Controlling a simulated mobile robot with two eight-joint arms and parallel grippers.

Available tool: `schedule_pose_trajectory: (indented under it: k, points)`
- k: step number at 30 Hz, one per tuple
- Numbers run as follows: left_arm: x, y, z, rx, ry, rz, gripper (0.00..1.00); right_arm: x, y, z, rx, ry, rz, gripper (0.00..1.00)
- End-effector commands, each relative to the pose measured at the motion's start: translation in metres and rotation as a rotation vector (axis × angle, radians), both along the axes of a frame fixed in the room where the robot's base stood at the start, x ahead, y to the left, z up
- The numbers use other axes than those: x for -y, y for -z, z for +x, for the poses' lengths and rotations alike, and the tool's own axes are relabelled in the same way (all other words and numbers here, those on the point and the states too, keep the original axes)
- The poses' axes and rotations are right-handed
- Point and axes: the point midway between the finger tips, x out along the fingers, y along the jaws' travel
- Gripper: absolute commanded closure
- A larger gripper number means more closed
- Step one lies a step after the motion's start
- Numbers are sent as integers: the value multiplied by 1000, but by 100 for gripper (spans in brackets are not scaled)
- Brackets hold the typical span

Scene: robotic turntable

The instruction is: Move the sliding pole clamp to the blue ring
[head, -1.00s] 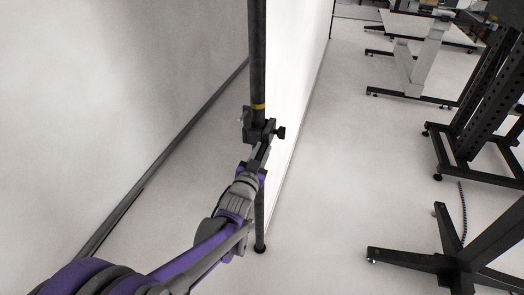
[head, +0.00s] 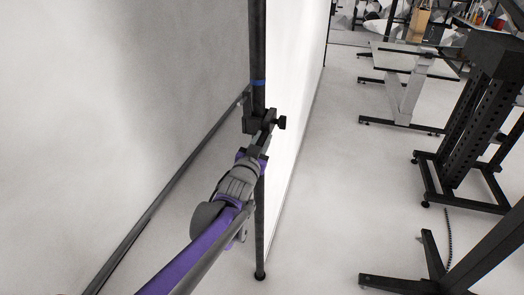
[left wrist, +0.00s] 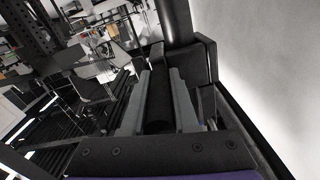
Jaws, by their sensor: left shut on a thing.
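A dark vertical pole (head: 258,45) stands in the middle of the head view, with a blue ring (head: 258,83) around it. The black pole clamp (head: 252,122) is around the pole just below the blue ring, with a short bit of dark pole between them. A black knob (head: 282,122) sticks out to its right. My left gripper (head: 261,146) comes from below and is shut on the clamp. In the left wrist view its fingers (left wrist: 160,100) hold a dark part of the clamp (left wrist: 205,62) beside the pole (left wrist: 178,20). My right gripper is not in view.
A pale wall panel (head: 297,100) stands right behind the pole, and a grey panel (head: 150,70) fills the left side. A black stand (head: 480,125) and a white-legged table (head: 408,90) are at the right. The floor between (head: 335,190) is clear.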

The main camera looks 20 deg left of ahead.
Motion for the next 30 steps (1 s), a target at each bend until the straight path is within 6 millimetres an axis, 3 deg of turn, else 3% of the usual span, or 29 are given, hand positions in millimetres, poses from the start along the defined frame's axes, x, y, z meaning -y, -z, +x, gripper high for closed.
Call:
schedule_pose_trajectory:
  k: [1,3,10,16,28,29,30]
  points:
    - [0,-27,2,12,1,-1,100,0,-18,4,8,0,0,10]
    - [0,-44,1,12,1,0,100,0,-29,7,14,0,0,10]
    - [0,-83,1,11,1,0,100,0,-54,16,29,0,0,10]
    - [0,-96,1,8,2,-1,100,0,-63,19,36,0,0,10]
    - [0,-96,1,6,1,-1,100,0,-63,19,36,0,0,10]
    - [0,-96,1,6,1,-1,71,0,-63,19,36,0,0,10]
    - [0,-96,1,6,1,-1,64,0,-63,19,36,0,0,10]
